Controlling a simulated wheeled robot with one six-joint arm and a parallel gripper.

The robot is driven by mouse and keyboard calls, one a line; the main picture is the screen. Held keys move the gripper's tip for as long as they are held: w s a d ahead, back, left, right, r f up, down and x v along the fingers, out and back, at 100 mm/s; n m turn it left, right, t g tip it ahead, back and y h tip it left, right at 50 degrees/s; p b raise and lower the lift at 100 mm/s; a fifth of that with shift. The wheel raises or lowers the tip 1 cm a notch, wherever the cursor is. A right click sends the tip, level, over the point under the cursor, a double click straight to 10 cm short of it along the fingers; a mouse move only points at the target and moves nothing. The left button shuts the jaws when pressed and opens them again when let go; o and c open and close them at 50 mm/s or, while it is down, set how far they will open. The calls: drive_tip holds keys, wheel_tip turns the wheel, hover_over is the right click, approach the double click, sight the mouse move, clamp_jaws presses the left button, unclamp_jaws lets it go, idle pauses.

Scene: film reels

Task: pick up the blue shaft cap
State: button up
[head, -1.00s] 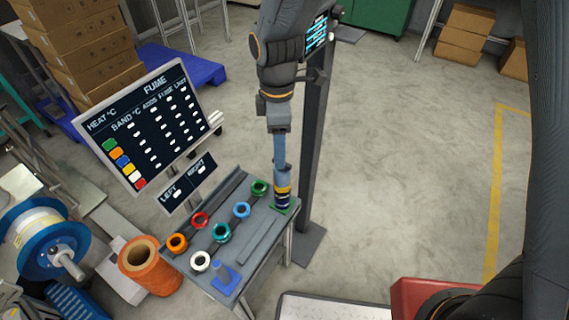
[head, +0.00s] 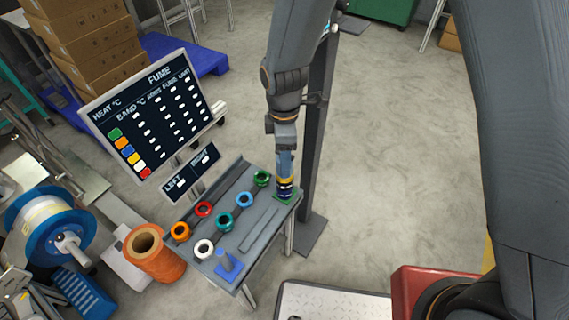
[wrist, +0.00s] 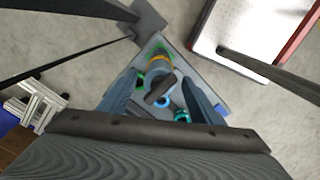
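A banded stack (head: 286,187) with yellow and dark blue rings stands upright on a green base (head: 288,198) at the table's right corner. My gripper (head: 285,172) points down over it. In the wrist view my gripper (wrist: 162,85) has its two blue-grey fingers apart. Between them is a round grey-blue top with a dark bar across it (wrist: 160,90), which looks like the shaft cap. I cannot tell whether the fingers touch it. A separate blue post on a square blue base (head: 228,264) stands at the table's front.
Several loose coloured rings lie on the grey table (head: 213,275), including green (head: 262,178), red (head: 204,209), orange (head: 180,231) and white (head: 204,248) ones. A data board (head: 150,115) stands behind. A dark column (head: 315,150) rises close beside my arm. Open floor lies right.

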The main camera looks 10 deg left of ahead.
drive_tip(key=c, duration=1.1)
drive_tip(key=shift+r, duration=0.1)
drive_tip(key=shift+c, duration=0.2)
